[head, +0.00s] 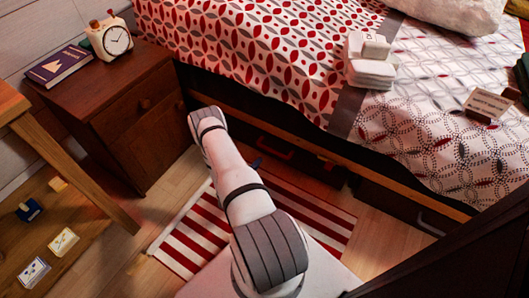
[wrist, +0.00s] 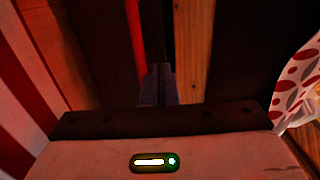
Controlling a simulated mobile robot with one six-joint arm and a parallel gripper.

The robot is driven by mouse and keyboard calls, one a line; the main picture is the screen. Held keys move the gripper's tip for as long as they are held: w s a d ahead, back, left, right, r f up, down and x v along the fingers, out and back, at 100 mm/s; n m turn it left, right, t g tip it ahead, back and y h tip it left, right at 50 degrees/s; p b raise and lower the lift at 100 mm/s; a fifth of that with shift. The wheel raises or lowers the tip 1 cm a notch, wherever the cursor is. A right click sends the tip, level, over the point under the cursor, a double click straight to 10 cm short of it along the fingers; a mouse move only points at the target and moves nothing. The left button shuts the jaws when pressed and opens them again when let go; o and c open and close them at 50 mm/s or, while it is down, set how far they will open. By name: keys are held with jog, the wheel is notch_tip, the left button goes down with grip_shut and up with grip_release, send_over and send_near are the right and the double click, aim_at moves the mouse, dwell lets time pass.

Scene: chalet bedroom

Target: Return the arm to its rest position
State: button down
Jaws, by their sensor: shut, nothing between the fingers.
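My arm (head: 245,180) reaches up the middle of the head view, from low in the picture towards the gap between the nightstand and the bed.
The bed (head: 250,45) with patterned bedding fills the back right. A nightstand (head: 120,115) with a clock (head: 110,38) and a book (head: 58,65) stands left. A striped rug (head: 187,240) lies below. A wooden table (head: 60,150) is at far left.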

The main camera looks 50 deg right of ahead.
jog(key=shift+v, duration=0.8)
jog(key=a+r+m+g+y+p, duration=0.2)
jog(key=r+m+g+p, duration=0.6)
jog(key=r, duration=1.5)
jog(key=a+r+m+g+y+p, duration=0.25)
jog(key=r+m+p, duration=0.7)
jog(key=r, duration=1.35)
jog(key=s+a+r+m+t+y+p, duration=0.3)
jog(key=a+r+m, duration=0.4)
jog(key=r, duration=0.5)
jog(key=s+a+r+m+t+y+p, duration=0.2)
jog(key=s+a+r+m+y+p, duration=0.2)
jog(key=a+r+m+p, duration=0.3)
jog(key=s+a+r+m+t+y+p, duration=0.3)
jog(key=a+r, duration=0.9)
jog(key=r, duration=0.6)
jog(key=s+m+y+p, duration=0.1)
jog(key=m+y+p, duration=0.1)
jog(key=m+y, duration=0.1)
jog(key=shift+s+m+t+p, duration=0.35)
jog(key=shift+m+p, duration=0.05)
jog(key=shift+m, duration=0.25)
jog(key=shift+d, duration=0.1)
